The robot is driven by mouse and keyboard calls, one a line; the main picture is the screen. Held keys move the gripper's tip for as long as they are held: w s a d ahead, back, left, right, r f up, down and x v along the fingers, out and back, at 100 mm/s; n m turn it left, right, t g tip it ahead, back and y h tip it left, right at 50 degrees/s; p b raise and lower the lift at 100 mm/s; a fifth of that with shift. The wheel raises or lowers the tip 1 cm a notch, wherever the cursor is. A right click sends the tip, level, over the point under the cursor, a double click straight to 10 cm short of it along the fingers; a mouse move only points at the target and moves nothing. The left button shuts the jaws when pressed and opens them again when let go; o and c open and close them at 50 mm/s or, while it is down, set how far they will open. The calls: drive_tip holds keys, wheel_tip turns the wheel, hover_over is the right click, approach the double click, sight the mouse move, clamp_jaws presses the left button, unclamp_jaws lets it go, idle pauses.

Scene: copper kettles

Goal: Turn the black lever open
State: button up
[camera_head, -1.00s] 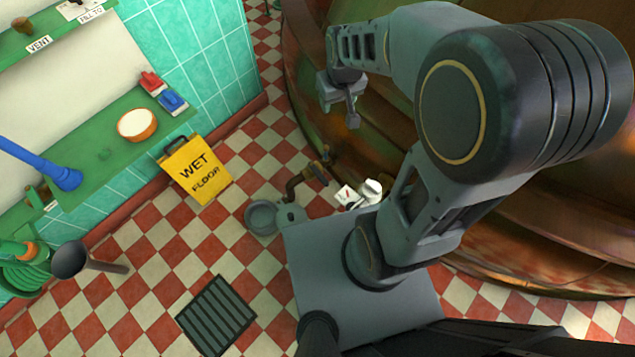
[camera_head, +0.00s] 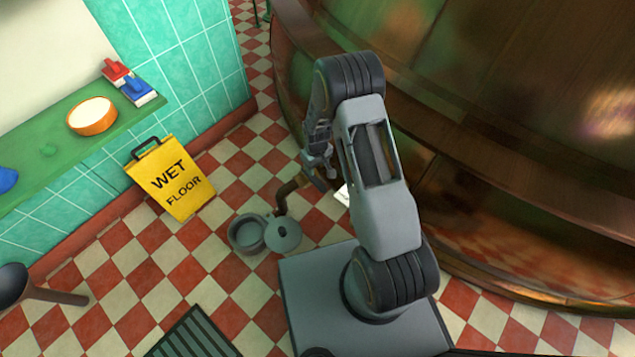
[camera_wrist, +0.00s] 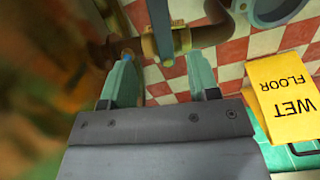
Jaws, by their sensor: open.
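In the head view my gripper (camera_head: 318,165) is beside the kettle's lower wall, over the pipe end. It hides the lever there. Whether a finger touches the bar cannot be told.
The brown pipe (camera_head: 287,192) leads to a grey round fitting (camera_head: 283,235) on the chequered floor. The large copper kettle (camera_head: 450,140) closes off the right side. A yellow wet-floor sign (camera_head: 170,178) stands left. A white card (camera_head: 342,195) shows by my arm. Floor between sign and pipe is clear.

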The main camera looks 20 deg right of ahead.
sight(317, 181)
wheel_tip(317, 181, down, 10)
drive_tip(key=b, duration=0.3)
drive_tip(key=shift+r, duration=0.15)
drive_tip(key=shift+c, duration=0.4)
clamp_jaws()
